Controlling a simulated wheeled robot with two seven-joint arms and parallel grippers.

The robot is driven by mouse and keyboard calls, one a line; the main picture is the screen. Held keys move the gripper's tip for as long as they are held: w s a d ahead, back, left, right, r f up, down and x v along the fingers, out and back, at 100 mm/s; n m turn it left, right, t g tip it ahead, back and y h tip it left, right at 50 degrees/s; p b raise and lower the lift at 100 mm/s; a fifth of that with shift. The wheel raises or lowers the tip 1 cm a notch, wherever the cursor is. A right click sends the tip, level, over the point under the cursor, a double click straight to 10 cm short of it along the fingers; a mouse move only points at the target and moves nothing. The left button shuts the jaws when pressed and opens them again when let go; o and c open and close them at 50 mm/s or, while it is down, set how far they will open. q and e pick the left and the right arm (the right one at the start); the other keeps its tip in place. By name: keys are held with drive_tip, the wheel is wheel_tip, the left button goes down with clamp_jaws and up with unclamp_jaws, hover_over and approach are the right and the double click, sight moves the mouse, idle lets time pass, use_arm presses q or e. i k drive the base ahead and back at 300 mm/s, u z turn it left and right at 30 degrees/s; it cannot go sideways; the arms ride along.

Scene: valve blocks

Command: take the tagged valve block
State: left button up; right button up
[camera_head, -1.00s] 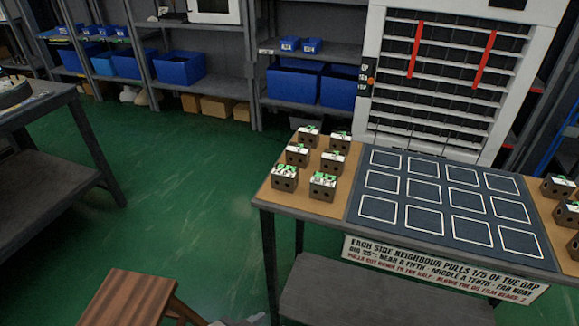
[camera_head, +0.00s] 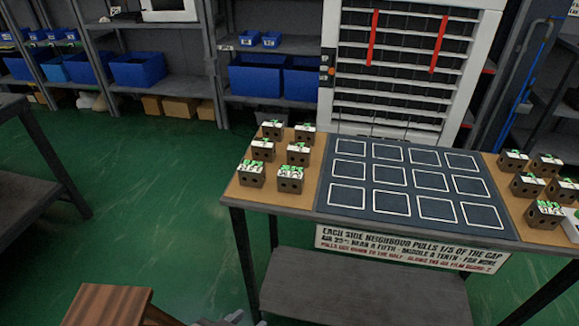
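Several dark brown valve blocks with two holes in the front and white-and-green tops stand on the wooden left end of the table. The front ones there are a left block (camera_head: 251,178) and a right block (camera_head: 290,183). More similar blocks stand on the right end, such as a back block (camera_head: 512,163) and a front block (camera_head: 543,217); one at the right edge is cut off. The markings on the tops are too small to read, so I cannot tell which block is the tagged one.
The table's dark mat (camera_head: 325,205) has empty white-outlined squares. A sign (camera_head: 400,247) with small print hangs on its front edge. A white slotted cabinet (camera_head: 327,60) with two red strips stands behind. A wooden stool (camera_head: 105,303) is at bottom left. Green floor lies open on the left.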

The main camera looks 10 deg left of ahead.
sight(544, 215)
drive_tip(key=z, duration=2.5)
drive_tip(key=i, duration=1)
drive_tip(key=u, duration=2.95)
